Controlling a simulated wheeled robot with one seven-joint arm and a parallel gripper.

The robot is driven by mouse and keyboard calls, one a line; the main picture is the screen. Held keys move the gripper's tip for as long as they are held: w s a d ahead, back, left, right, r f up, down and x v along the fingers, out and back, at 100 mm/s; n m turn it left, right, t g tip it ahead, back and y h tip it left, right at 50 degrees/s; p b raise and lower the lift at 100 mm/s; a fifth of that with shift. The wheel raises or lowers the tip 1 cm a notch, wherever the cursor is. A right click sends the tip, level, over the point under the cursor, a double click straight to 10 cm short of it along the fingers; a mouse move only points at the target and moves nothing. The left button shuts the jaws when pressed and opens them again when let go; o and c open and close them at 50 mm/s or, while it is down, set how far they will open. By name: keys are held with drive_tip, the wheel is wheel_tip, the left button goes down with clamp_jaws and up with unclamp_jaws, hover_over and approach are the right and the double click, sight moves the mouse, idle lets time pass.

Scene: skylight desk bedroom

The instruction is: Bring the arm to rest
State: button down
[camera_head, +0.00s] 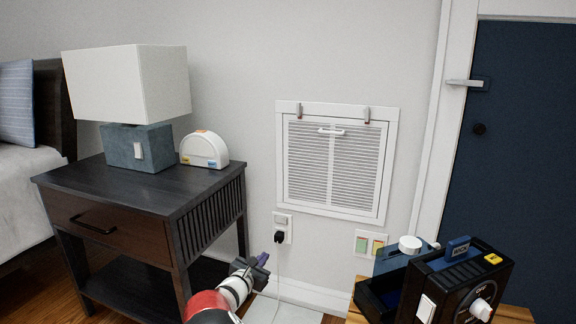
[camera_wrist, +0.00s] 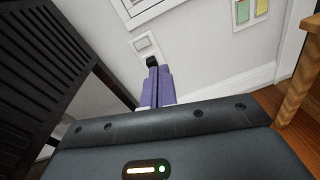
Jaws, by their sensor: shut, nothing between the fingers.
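My gripper (camera_head: 262,259) is in the lower middle of the head view, to the right of the dark nightstand and in front of the wall. Its purple fingers also show in the wrist view (camera_wrist: 158,84), close together and holding nothing. They point toward the wall outlet (camera_head: 283,226) with a black plug (camera_head: 279,237) in it. In the wrist view the fingertips overlap the black plug (camera_wrist: 152,61), and I cannot tell how far apart they are. My arm comes up from the bottom of the head view.
The nightstand (camera_head: 150,190) carries a lamp (camera_head: 128,95) and a white rounded device (camera_head: 204,150). A cord hangs from the plug. A louvred wall panel (camera_head: 333,165) is above the outlet. At the lower right, a black device with a knob (camera_head: 462,285) stands on a wooden surface.

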drive_tip(key=s+d+r+m+g+h, duration=0.1)
drive_tip(key=s+d+r+m+g, duration=0.3)
drive_tip(key=d, duration=0.4)
drive_tip(key=s+d+r+m+g+h, duration=0.2)
drive_tip(key=d+r+m, duration=0.2)
drive_tip(key=d+m, duration=0.3)
drive_tip(key=s+d+r+m+g+y, duration=0.2)
drive_tip(key=s+d+r+m+g, duration=0.3)
drive_tip(key=s+d, duration=0.5)
drive_tip(key=s+d+r+m+y+p, duration=0.15)
drive_tip(key=s+m, duration=0.25)
drive_tip(key=s, duration=0.4)
drive_tip(key=s+d+r+m+y+b, duration=0.1)
drive_tip(key=s+r+m+y, duration=0.2)
drive_tip(key=s, duration=0.5)
drive_tip(key=s+a+m+y, duration=0.3)
drive_tip(key=s+m, duration=0.3)
drive_tip(key=s, duration=0.9)
drive_tip(key=shift+s+a+r+t+p, duration=0.15)
drive_tip(key=shift+a+t+p, duration=0.3)
drive_tip(key=shift+a, duration=0.1)
